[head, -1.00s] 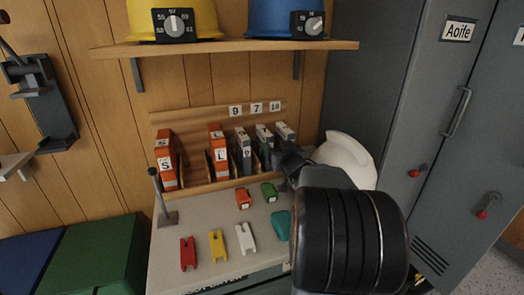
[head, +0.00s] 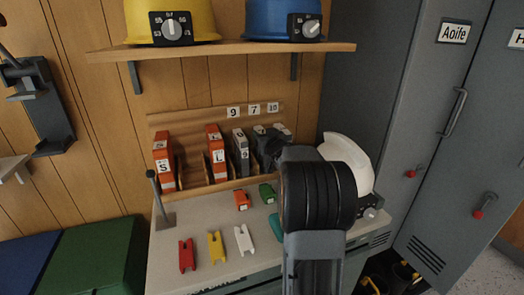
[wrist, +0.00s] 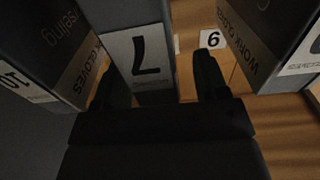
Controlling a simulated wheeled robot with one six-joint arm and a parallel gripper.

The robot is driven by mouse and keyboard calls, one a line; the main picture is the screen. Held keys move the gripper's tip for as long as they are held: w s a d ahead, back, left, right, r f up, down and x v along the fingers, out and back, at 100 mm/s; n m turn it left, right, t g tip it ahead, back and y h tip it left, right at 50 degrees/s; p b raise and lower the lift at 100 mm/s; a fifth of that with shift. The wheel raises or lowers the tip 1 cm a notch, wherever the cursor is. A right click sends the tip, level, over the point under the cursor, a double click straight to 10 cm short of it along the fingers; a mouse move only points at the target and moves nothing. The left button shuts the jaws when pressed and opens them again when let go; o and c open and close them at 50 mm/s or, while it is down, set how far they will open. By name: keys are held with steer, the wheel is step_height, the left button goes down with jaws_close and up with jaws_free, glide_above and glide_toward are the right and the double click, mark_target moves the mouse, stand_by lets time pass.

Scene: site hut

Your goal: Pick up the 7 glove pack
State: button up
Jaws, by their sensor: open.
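The 7 glove pack, grey with a white label, stands in the rack. In the head view only its top (head: 259,130) shows, the rest hidden behind my gripper (head: 268,152). In the wrist view its label (wrist: 145,58) faces me at the centre. My gripper (wrist: 155,88) is open right at the 7 pack.
The 9 pack (head: 240,152) stands close on the left in the head view, the 10 pack (head: 282,131) close on the right. Orange packs (head: 217,155) stand further left. A white helmet (head: 345,160) is right of my arm. Small coloured items, including a yellow one (head: 216,247), lie in front.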

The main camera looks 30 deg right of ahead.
steer(key=shift+c, duration=0.3)
jaws_close()
stand_by(0.4)
